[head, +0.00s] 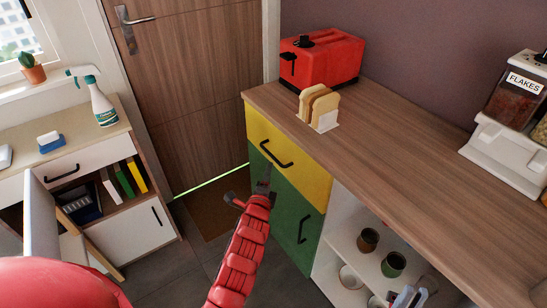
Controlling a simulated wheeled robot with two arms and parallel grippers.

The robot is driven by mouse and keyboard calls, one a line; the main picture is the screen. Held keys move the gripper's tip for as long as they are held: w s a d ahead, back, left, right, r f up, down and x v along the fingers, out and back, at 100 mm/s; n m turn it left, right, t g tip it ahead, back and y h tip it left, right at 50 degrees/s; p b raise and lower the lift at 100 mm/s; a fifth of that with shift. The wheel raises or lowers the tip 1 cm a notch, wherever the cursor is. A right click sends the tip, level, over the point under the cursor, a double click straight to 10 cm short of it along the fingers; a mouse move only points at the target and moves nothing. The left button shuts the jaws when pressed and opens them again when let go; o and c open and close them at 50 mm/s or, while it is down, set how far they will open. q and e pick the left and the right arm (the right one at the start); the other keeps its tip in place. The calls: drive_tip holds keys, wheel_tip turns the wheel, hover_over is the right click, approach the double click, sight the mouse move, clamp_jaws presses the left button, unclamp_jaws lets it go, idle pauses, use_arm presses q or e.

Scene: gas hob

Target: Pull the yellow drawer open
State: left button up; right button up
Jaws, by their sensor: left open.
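The yellow drawer (312,176) is at the top left of the wooden-topped counter, above a green door. Its front looks flush with the cabinet, so it appears shut. Its black bar handle (277,154) runs across the front and is in clear view. My left gripper (250,187) is at the end of the red segmented arm, just below and left of the handle in the picture. Its dark fingers are spread and empty. They appear apart from the handle, though the depth gap is hard to judge.
The green door (285,215) has its own black handle (303,229). A red toaster (322,60) and a rack of toast (319,107) stand on the counter above. Open shelves with cups (368,240) are to the right. Floor shows left of the cabinet.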

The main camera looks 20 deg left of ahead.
sight(273, 156)
use_arm(q)
drive_tip(key=w, duration=0.3)
drive_tip(key=w+f, duration=0.1)
drive_tip(key=w, duration=0.2)
drive_tip(key=w+a, duration=0.1)
drive_tip(key=w, duration=0.2)
drive_tip(key=shift+w+a+f, duration=0.1)
drive_tip(key=shift+f, duration=0.05)
clamp_jaws()
idle(1.1)
